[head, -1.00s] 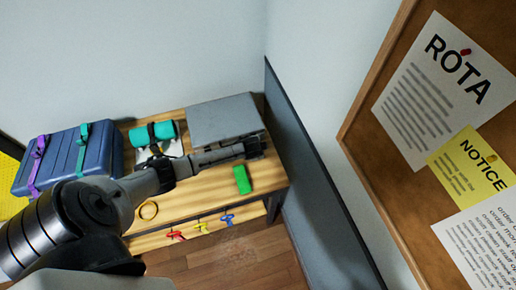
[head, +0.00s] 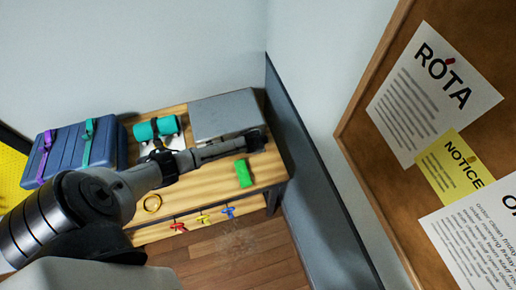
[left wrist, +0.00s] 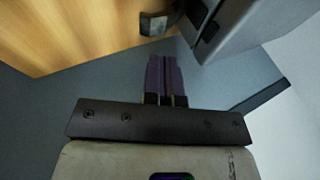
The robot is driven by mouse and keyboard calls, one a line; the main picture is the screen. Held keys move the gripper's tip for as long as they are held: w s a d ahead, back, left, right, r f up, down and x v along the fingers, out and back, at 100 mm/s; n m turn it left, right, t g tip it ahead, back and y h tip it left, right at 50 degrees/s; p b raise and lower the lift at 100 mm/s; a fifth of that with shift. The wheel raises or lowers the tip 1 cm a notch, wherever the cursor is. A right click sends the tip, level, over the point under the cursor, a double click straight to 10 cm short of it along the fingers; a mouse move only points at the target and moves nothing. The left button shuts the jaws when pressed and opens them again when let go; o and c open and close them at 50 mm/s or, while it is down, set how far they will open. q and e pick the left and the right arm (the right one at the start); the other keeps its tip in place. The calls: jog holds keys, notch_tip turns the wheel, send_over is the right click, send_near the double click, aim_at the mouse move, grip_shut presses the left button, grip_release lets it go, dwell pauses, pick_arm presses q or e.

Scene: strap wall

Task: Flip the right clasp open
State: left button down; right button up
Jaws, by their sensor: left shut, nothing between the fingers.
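A grey box (head: 222,113) with a flat lid stands at the back right of the wooden bench (head: 208,186). In the head view my left gripper (head: 257,141) is at the box's front right corner and hides that part of its front, so I cannot make out the right clasp there. In the left wrist view the gripper's dark fingers (left wrist: 162,78) are together and empty. The box (left wrist: 240,25) shows at the upper right, with a small grey tab (left wrist: 155,23) sticking out beside it. I cannot tell whether this tab is the right clasp. My right gripper is out of view.
A green block (head: 243,173) lies in front of the box. A teal roll (head: 156,128) and a blue case (head: 75,152) with purple and teal straps stand to the left. A dark panel borders the bench's right.

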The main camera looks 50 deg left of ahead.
pick_arm(q)
jog(key=s+d+r, duration=0.5)
jog(key=d+r, duration=0.1)
jog(key=d, duration=0.1)
jog(key=shift+s+r, duration=0.3)
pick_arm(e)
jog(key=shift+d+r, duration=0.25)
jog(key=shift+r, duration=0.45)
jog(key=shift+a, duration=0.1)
